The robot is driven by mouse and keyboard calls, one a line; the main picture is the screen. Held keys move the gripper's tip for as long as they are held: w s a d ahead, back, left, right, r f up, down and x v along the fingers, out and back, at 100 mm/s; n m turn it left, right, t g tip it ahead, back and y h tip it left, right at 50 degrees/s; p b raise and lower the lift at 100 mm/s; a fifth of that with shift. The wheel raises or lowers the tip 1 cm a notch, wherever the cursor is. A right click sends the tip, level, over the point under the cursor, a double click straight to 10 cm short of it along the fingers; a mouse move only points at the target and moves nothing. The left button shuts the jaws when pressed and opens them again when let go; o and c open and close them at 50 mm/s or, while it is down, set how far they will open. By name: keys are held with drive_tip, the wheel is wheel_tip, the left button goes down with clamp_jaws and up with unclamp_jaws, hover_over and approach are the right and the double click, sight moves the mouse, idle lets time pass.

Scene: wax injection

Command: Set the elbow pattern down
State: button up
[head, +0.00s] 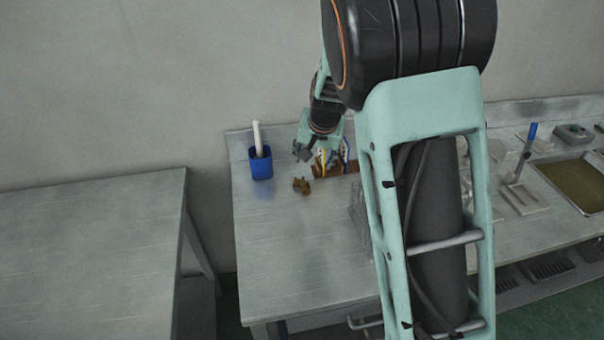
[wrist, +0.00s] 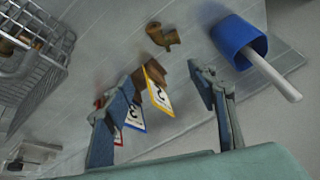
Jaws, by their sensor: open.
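The elbow pattern (head: 301,187), a small brown bent piece, lies on the metal table in the head view. It also shows in the wrist view (wrist: 163,37), beyond the fingertips and apart from them. My gripper (head: 302,152) is over the table, a little above and behind the pattern in the head view. In the wrist view my gripper's two fingers (wrist: 164,82) are spread apart with nothing held between them.
A blue cup (head: 260,166) holding a white stick stands at the left. A brown holder (head: 322,170) with numbered cards (wrist: 157,91) is close by the fingers. A wire basket (wrist: 42,62) holds brown pieces. The table's front left (head: 285,255) is clear.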

sight(301, 181)
drive_tip(key=shift+n, duration=0.4)
drive_tip(key=a+f, duration=0.1)
drive_tip(key=f, duration=0.1)
drive_tip(key=w+f, duration=0.1)
drive_tip(key=f, duration=0.1)
drive_tip(key=a+f, duration=0.1)
drive_tip(key=f, duration=0.1)
drive_tip(key=shift+w+a+f, duration=0.25)
drive_tip(key=shift+a+f, duration=0.05)
drive_tip(key=shift+p+x, duration=0.5)
drive_tip(key=shift+x, duration=2.35)
drive_tip(key=shift+a, duration=0.1)
drive_tip(key=c, duration=1.1)
drive_tip(key=shift+r, duration=0.15)
